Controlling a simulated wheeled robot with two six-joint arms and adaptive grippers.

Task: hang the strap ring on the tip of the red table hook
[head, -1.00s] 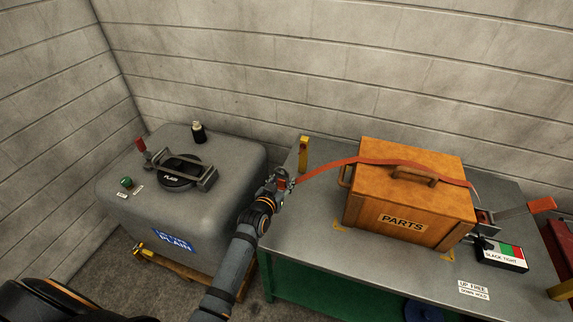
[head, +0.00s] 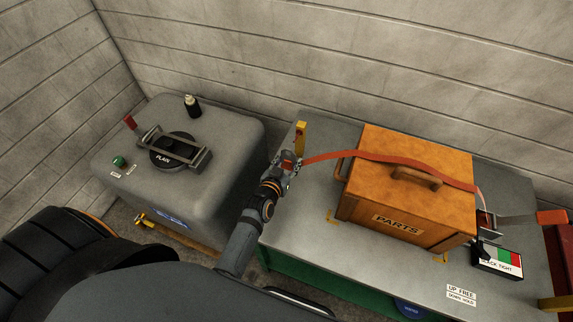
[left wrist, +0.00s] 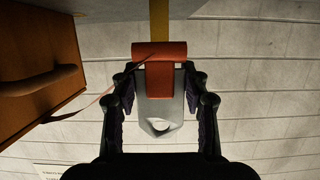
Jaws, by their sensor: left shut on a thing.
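My left gripper (head: 284,172) is shut on the strap ring (left wrist: 158,115), a grey metal plate with a hole, between its fingers in the left wrist view. The orange-red strap (head: 392,158) runs from the ring over the wooden box to the right. A yellow upright post (head: 300,138) stands at the table's back left corner, just beyond the gripper; it also shows in the left wrist view (left wrist: 159,18), behind the ring. The ring looks apart from the post. I cannot clearly make out a red hook tip. My right gripper is not in view.
The wooden PARTS box (head: 410,195) stands on the grey table (head: 310,222). A ratchet with an orange handle (head: 551,217) and a SLACK/TIGHT indicator (head: 497,260) are at right. A grey tank (head: 225,150) stands left of the table, with a gap between. A wall is behind.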

